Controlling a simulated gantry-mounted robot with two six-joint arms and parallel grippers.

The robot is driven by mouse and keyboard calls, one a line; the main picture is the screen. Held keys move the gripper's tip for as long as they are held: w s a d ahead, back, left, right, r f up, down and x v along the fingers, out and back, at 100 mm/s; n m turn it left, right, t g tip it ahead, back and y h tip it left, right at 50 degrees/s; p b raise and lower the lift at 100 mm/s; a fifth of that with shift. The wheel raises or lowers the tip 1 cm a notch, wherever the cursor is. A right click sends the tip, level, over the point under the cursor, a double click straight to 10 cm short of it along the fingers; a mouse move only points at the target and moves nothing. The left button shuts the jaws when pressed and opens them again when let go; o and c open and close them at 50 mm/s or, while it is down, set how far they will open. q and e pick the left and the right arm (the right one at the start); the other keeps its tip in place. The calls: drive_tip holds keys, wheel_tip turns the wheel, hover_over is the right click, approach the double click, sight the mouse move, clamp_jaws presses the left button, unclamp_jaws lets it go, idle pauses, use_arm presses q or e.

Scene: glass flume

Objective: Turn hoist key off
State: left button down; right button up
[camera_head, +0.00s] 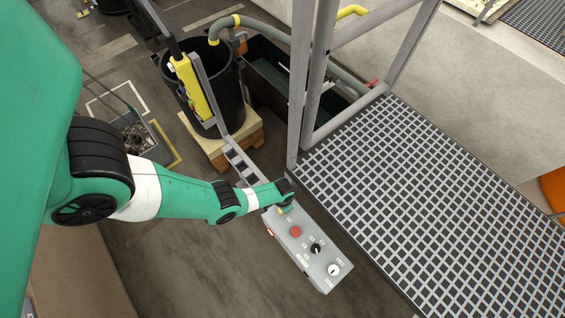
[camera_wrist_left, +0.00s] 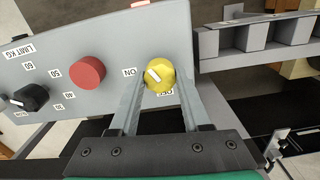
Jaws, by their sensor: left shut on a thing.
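The hoist key is a round yellow knob (camera_wrist_left: 160,75) with a white pointer mark, on a grey control box (camera_head: 290,255). ON is printed to its left and OFF just below it in the left wrist view. The white mark lies on the left half of the knob, slanting toward the ON side. My left gripper (camera_wrist_left: 160,82) has one finger on each side of the knob and is shut on it. In the head view my left gripper (camera_head: 285,203) reaches the far end of the box and mostly hides the knob. My right gripper is in neither view.
The box also carries a red button (camera_head: 296,231), a black knob (camera_head: 316,249) and a white dial (camera_head: 333,270). A grated platform (camera_head: 440,200) with grey posts lies right of it. A black bin (camera_head: 205,90) on a wooden pallet stands behind. Floor left of the box is clear.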

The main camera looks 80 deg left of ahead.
use_arm(q)
drive_tip(key=m, duration=0.5)
drive_tip(key=shift+m, duration=0.3)
idle(0.4)
drive_tip(key=shift+c, duration=1.9)
unclamp_jaws()
